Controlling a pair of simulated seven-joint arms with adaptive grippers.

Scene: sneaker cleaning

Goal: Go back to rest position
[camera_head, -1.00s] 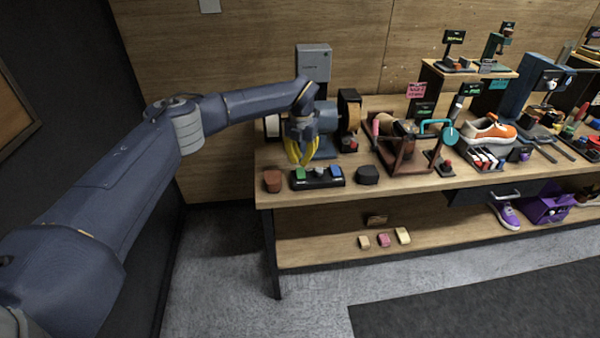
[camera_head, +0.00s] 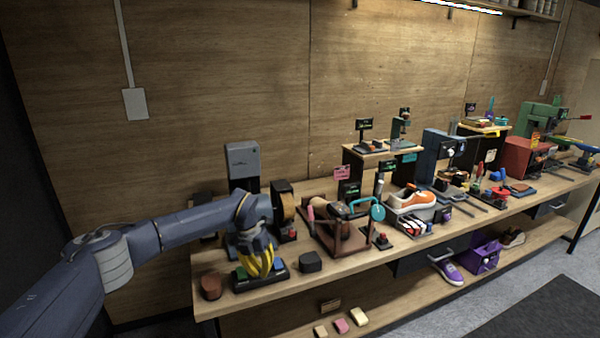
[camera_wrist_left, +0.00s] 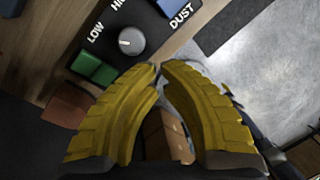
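My left gripper (camera_head: 261,263) has yellow fingers and hangs over the black control box (camera_head: 243,283) at the left end of the workbench. In the left wrist view the fingertips (camera_wrist_left: 158,68) come together with nothing visible gripped between them. Beyond the tips, the wrist view shows a knob (camera_wrist_left: 131,41), a green button (camera_wrist_left: 93,68) and the labels LOW and DUST. I cannot tell whether the fingers touch the box. In the head view the fingers partly hide it. My right gripper is not in view.
The bench (camera_head: 226,307) holds a brown block (camera_head: 211,287), a black block (camera_head: 311,262), a wooden stand (camera_head: 335,238) and an orange-white sneaker (camera_head: 419,196). A grey box machine (camera_head: 243,163) stands behind my left gripper. A purple sneaker (camera_head: 448,271) is on the lower shelf.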

